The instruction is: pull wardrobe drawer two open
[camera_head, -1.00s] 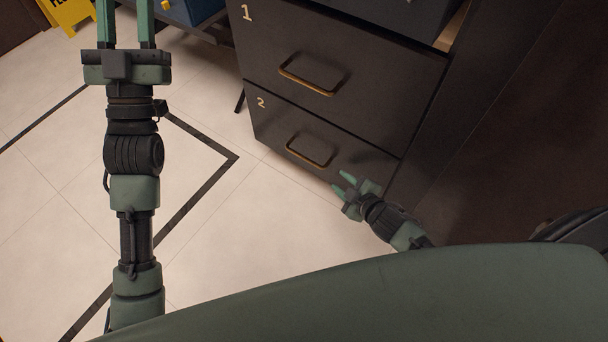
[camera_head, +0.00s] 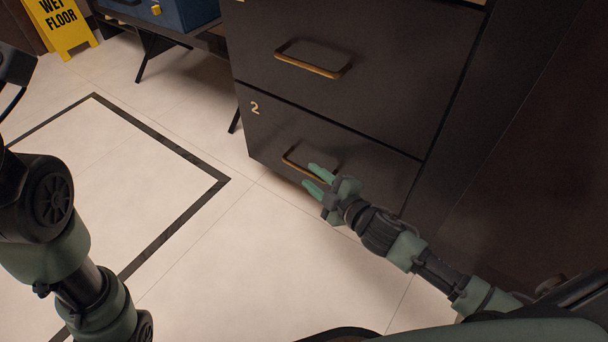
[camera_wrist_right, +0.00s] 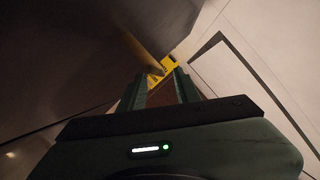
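Drawer two (camera_head: 270,133) is the dark lower drawer front marked "2". It looks shut, flush below the drawer above. Its brass handle (camera_head: 291,162) is a horizontal bar, its right end partly hidden by my right gripper. My right gripper (camera_head: 313,178) is open and empty, its green fingertips at the right part of the handle. In the right wrist view the two fingers (camera_wrist_right: 160,88) are apart, and a brass bar, seemingly the handle (camera_wrist_right: 143,52), lies just ahead of them; contact cannot be told. My left gripper is out of view.
The upper drawer (camera_head: 350,85) with its own brass handle (camera_head: 312,67) is shut above. A yellow wet-floor sign (camera_head: 62,25) and a low table (camera_head: 170,35) with a blue box (camera_head: 185,10) stand at the back left. The tiled floor before the drawers is clear.

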